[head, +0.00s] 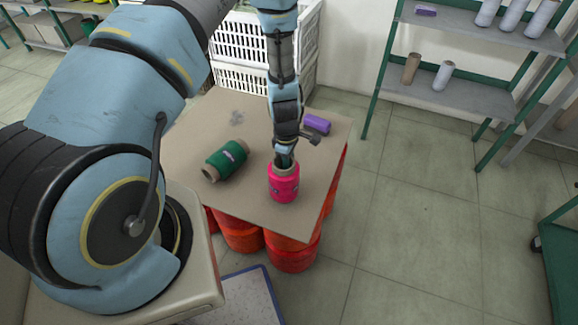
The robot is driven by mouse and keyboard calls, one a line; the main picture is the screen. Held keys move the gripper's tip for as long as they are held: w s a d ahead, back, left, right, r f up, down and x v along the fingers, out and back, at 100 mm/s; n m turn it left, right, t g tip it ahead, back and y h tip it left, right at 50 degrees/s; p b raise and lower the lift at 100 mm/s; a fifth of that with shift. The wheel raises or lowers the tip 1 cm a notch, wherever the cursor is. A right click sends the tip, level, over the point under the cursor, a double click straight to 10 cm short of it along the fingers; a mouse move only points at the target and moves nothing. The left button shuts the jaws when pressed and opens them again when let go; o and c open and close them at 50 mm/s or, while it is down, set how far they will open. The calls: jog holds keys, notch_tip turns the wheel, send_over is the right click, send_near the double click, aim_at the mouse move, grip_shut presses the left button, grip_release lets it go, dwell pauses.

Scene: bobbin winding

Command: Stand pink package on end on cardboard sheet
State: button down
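The pink package (284,186) is a spool of bright pink yarn on a brown tube. It looks upright on the cardboard sheet (240,195), near the sheet's front right part, with its tube end up. My gripper (285,162) points down right at the top of the tube. The fingertips are small and partly hidden there, so I cannot tell whether they are closed on the tube. The lower edge of the package appears to meet the sheet.
A green spool (226,160) lies on its side to the left on the sheet. A purple item (317,124) lies at the back right. White crates (238,82) stand behind; a shelf (455,95) stands right.

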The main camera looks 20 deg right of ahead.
jog(key=c, duration=0.7)
grip_release()
jog(key=r, duration=0.3)
jog(key=r+b, duration=0.1)
jog(key=r, duration=0.7)
jog(key=shift+w+a+b, duration=0.25)
jog(key=shift+b, duration=0.05)
jog(key=w+a+r+m, duration=0.4)
jog(key=a+r, duration=0.7)
jog(key=r, duration=0.1)
jog(key=s+a+r+m, duration=0.2)
jog(key=a+r, duration=0.1)
jog(key=a, duration=0.2)
jog(key=s+a+r+m+t, duration=0.1)
jog(key=s+a+r+m, duration=0.1)
jog(key=a+r, duration=0.2)
jog(key=s+a+r+m+t, duration=0.1)
jog(key=s+a+r+m, duration=0.1)
jog(key=a, duration=0.5)
jog(key=shift+a+r+m, duration=0.25)
jog(key=shift+r+m, duration=0.05)
jog(key=shift+r, duration=0.55)
